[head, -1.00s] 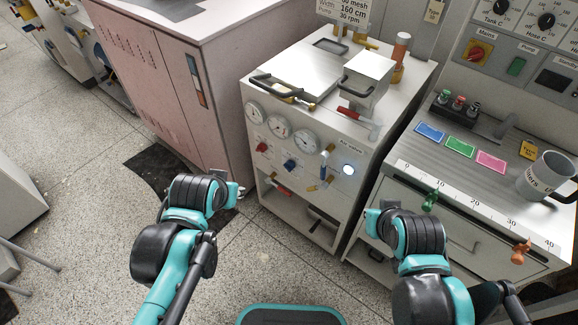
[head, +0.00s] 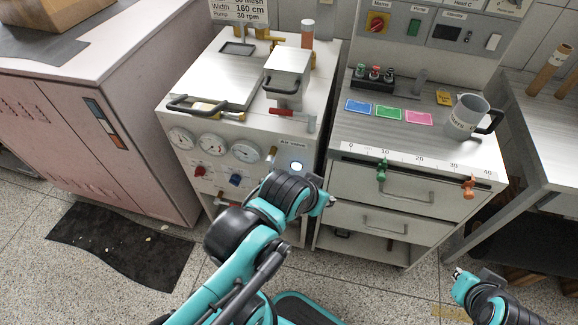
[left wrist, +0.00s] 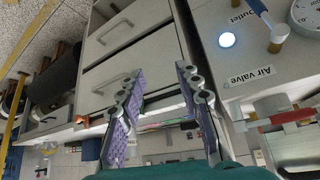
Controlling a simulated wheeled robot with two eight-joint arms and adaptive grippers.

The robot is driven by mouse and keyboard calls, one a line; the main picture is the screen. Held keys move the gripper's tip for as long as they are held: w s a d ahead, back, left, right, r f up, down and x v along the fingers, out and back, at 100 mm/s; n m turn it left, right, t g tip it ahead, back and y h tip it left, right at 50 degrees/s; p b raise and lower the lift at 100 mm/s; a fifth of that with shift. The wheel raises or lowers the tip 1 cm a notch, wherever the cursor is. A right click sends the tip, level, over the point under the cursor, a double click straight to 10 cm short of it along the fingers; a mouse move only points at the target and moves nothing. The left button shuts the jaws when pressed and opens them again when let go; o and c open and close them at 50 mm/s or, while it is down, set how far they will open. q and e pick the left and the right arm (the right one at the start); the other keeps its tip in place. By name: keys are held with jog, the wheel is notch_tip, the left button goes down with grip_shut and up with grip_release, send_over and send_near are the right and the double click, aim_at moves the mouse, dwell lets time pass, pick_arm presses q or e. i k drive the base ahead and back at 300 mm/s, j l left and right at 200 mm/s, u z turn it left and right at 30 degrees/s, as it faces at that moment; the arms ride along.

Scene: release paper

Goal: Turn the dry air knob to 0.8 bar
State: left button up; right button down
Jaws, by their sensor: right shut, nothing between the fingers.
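The white machine carries three round gauges (head: 212,147) on its front, with a red knob (head: 199,171) and a blue knob (head: 235,180) below them. Their labels are too small to read, so I cannot tell which is the dry air knob. My left gripper (head: 326,201) is at the machine's right front edge, its arm covering the lower right of the panel. In the left wrist view the left gripper (left wrist: 158,85) is open and empty, beside the "Air valve" label (left wrist: 252,75) and a lit button (left wrist: 227,40). My right gripper (head: 459,276) is shut and empty, low at the right.
A drawer cabinet (head: 400,205) stands right of the machine, with colored cards, a grey mug (head: 467,117) and a scale with green and orange clips on it. A pink cabinet (head: 110,120) stands left. A dark mat (head: 125,250) lies on the floor. Open floor shows at the lower left.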

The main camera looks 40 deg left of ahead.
aim_at(235, 179)
jog(key=k+j+z, duration=0.15)
jog(key=j+z, duration=0.25)
jog(key=j, duration=0.25)
jog(key=k+j+z, duration=0.4)
jog(key=j, duration=0.2)
jog(key=k+j+z, duration=0.2)
jog(key=j+z, duration=0.25)
jog(key=k+j+z, duration=0.4)
jog(key=k+j, duration=0.85)
jog(key=k, duration=0.2)
